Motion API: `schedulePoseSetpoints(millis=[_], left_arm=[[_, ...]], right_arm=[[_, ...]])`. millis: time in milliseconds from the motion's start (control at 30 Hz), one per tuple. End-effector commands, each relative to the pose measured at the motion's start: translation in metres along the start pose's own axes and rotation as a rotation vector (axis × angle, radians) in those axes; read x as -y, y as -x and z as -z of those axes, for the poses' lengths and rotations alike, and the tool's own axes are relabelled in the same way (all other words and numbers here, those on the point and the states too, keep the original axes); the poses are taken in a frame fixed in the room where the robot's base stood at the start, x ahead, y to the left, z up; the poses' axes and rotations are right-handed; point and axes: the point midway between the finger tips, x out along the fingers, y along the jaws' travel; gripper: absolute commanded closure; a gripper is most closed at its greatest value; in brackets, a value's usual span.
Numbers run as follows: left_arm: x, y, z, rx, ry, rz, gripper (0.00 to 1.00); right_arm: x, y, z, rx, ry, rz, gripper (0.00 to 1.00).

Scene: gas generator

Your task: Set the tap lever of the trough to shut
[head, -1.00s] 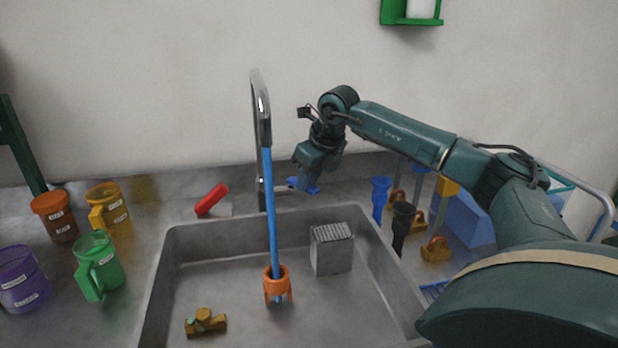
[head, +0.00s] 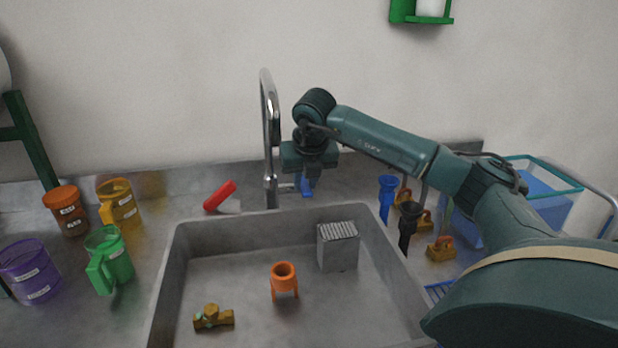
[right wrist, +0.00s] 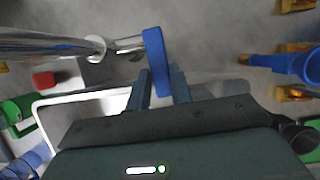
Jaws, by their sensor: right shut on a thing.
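The blue tap lever (head: 307,185) sits right of the chrome tap (head: 270,130) at the back of the grey trough (head: 190,232). My right gripper (head: 309,178) is at the lever, pointing down. In the right wrist view the lever (right wrist: 156,50) runs between the two fingers of my right gripper (right wrist: 160,78), which are shut on it. No blue stream shows below the spout. My left gripper is not in view.
Inside the trough are an orange cup-like stand (head: 284,277), a grey block (head: 338,250) and a brass fitting (head: 213,318). A red piece (head: 219,196) lies left of the tap. Jugs stand left; blue and black funnels stand right.

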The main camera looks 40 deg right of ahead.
Motion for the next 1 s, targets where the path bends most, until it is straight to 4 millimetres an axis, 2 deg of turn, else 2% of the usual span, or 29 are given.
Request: schedulePoseSetpoints(millis=[633,667,900,1000], left_arm=[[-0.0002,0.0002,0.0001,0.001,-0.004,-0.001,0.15],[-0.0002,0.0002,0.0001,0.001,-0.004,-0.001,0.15],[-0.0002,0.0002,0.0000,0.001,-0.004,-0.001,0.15],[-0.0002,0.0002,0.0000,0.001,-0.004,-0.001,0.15]], right_arm=[[-0.0029,0.0004,-0.0009,0.002,-0.062,0.023,1.00],[-0.0029,0.0004,-0.0009,0.002,-0.061,0.023,0.77],[-0.0029,0.0003,-0.0007,0.001,-0.059,0.023,0.57],[-0.0030,0.0002,-0.0005,0.001,-0.059,0.023,0.56]])
